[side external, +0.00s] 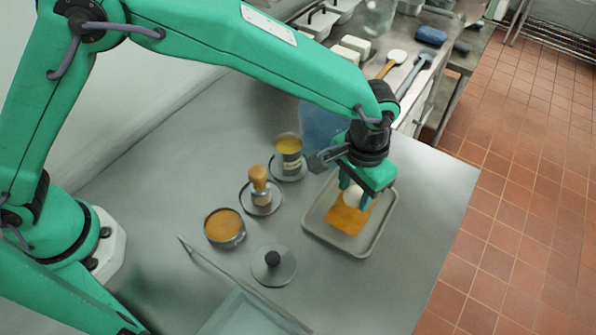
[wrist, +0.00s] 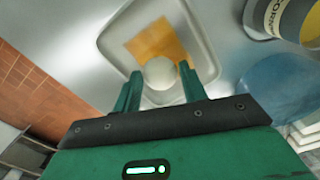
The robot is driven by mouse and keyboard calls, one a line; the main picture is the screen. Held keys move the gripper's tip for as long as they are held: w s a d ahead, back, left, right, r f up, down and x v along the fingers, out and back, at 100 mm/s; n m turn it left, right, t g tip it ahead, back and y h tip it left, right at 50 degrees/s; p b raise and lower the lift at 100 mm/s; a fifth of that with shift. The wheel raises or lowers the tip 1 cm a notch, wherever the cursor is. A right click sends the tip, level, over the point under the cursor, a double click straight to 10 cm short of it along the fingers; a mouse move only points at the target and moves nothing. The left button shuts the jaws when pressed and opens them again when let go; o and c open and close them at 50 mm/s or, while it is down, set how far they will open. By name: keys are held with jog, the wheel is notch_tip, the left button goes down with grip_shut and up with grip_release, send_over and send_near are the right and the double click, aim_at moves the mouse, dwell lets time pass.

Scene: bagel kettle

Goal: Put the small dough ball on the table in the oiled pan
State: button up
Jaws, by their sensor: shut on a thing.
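The dough ball is small, round and whitish. In the wrist view the dough ball (wrist: 159,73) sits between the two green fingers of my gripper (wrist: 158,85), which is shut on it. In the side view the dough ball (side external: 352,195) shows partly below my gripper (side external: 366,190). Beneath is the oiled pan (side external: 384,232), a shallow grey tray with an orange-yellow patch (side external: 347,219) inside; the pan (wrist: 112,42) also shows in the wrist view. The ball is over the pan's area; whether it touches the pan floor I cannot tell.
Left of the pan stand a yellow-topped can (side external: 289,158), a wooden-handled tool (side external: 260,188) on a saucer, a round tin of orange stuff (side external: 225,227) and a knobbed lid (side external: 273,266). A blue translucent thing (side external: 318,122) is behind. The table's right edge is close to the pan.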

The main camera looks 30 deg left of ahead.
aim_at(353, 201)
jog(key=shift+w+f, duration=0.1)
jog(key=shift+w, duration=0.1)
jog(key=shift+f, duration=2)
jog(key=shift+f, duration=0.1)
jog(key=o, duration=1)
jog(key=shift+c, duration=0.2)
notch_tip(353, 201, up, 12)
jog(key=shift+r, duration=0.1)
